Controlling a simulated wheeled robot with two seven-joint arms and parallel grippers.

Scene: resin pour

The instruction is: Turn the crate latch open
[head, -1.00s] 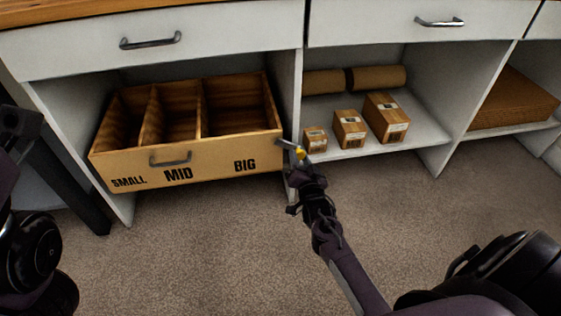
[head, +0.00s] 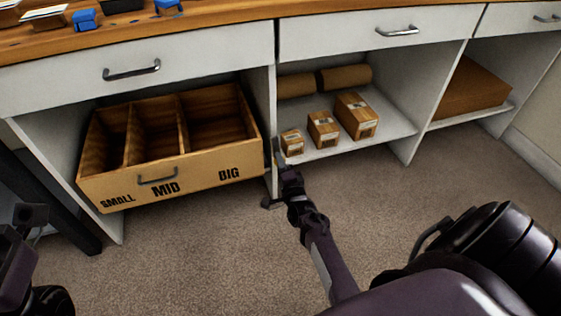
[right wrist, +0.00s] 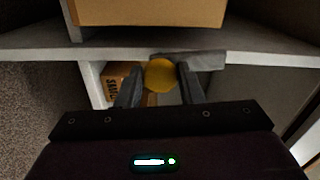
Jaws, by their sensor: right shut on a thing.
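The wooden crate (head: 172,183) sits in the left bay of the cabinet, with SMALL, MID and BIG on its front and a handle. The grey latch (head: 276,151) is at the crate's right side, along the white divider, and looks upright. In the right wrist view the latch's grey bar (right wrist: 205,61) lies along the divider and ends in a yellow knob (right wrist: 160,75). My right gripper (right wrist: 159,88) is shut on this knob, one finger on each side. In the head view the knob is hidden. My left gripper (head: 28,215) is at the left edge, its jaws unclear.
Small cartons (head: 323,129) and brown rolls (head: 345,77) lie on the shelf right of the divider (head: 270,125). A brown box (head: 468,90) is in the far right bay. Blue items (head: 84,19) stand on the wooden top. The carpet in front is clear.

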